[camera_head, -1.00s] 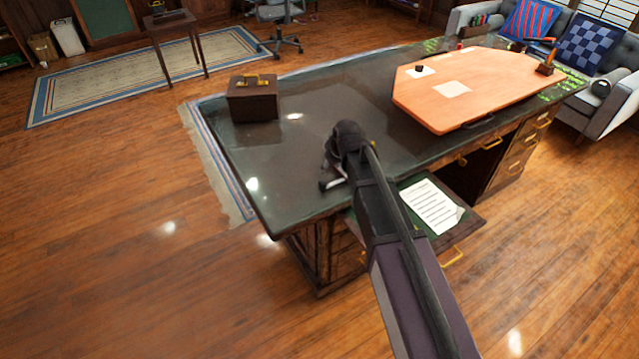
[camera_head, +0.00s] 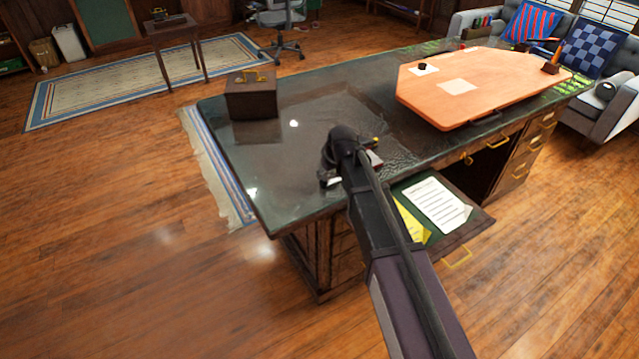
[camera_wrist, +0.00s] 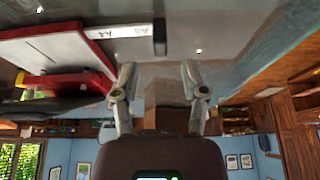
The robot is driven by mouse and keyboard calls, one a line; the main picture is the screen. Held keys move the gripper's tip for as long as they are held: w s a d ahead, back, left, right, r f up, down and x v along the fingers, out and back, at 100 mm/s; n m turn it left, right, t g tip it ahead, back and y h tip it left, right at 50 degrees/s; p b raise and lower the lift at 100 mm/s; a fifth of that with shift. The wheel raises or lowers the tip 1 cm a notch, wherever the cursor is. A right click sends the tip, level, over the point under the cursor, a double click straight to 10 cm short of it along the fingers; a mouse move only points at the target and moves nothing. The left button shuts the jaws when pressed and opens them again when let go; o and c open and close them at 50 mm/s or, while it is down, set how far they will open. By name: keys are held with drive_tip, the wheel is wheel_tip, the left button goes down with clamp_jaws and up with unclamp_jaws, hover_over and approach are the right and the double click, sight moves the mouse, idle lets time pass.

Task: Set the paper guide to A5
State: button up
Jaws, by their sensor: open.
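A red device, likely a hole punch (camera_wrist: 58,84), lies on the dark desk top, with a dark lever on it in the wrist view. A pale paper guide bar (camera_wrist: 125,31) extends from it, with size letters that look like "A4" and a black end piece (camera_wrist: 160,37).
A brown box with a gold handle (camera_head: 251,97) stands on the desk's left part. An orange board (camera_head: 490,75) with small items covers the right part. An open drawer (camera_head: 466,231) with papers sticks out at the front. The desk top between box and arm is clear.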

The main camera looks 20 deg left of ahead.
sight(324, 179)
drive_tip(key=shift+b+x, duration=2.15)
drive_tip(key=shift+x, duration=0.5)
clamp_jaws()
